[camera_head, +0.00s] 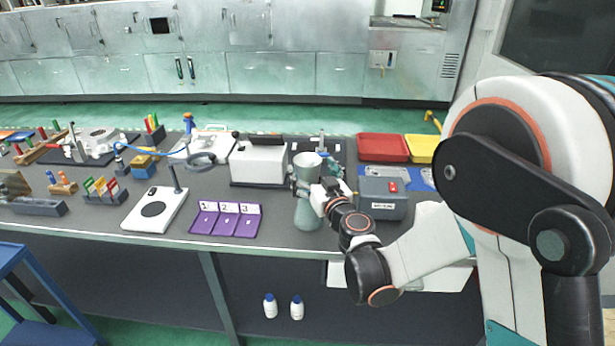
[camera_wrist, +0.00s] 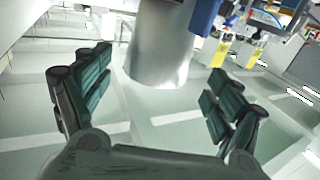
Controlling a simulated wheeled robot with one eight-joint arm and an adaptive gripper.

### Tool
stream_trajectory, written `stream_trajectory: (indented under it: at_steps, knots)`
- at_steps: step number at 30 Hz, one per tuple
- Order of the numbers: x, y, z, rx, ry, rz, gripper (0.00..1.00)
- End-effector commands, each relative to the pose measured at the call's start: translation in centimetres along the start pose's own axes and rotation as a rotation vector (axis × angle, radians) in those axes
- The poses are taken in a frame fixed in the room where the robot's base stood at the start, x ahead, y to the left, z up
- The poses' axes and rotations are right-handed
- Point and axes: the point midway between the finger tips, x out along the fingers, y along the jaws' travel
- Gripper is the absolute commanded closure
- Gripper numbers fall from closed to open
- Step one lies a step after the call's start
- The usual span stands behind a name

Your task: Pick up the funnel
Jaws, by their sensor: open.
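A pale grey, hourglass-shaped piece, which looks like the funnel (camera_head: 307,214), stands upright near the front edge of the dark bench. My gripper (camera_head: 313,180) is at its narrow middle, partly hiding it. In the wrist view a smooth grey rounded body, apparently the same funnel (camera_wrist: 158,45), shows at top centre between the two finger lines. My gripper (camera_wrist: 155,88) is open there, its dark green padded fingers wide apart to the left and right. I see no finger pressed on the funnel.
A white box (camera_head: 258,163) stands behind left and a grey toolbox (camera_head: 382,199) is close on the right. Purple numbered cards (camera_head: 225,219) and a white stand base (camera_head: 155,209) lie left. Red (camera_head: 382,148) and yellow (camera_head: 421,148) trays are at back right.

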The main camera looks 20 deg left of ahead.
Motion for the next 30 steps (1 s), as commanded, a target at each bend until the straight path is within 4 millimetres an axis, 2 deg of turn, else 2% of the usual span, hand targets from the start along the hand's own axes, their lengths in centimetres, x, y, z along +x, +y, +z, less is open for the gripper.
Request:
stream_trajectory:
  at_steps: [6,9,18,24,25,30]
  knots:
    - [3.2,0.4,0.3,0.0,0.0,0.0,0.15]
    - [4.2,0.4,0.2,0.0,0.0,0.001,0.15]
    - [4.6,0.4,0.1,0.0,0.0,0.001,0.15]
    - [4.6,0.4,0.1,0.0,0.0,0.001,0.6]
    - [4.6,0.4,0.1,0.0,0.0,0.0,0.64]
    - [4.6,0.4,0.1,0.0,0.0,0.0,0.64]
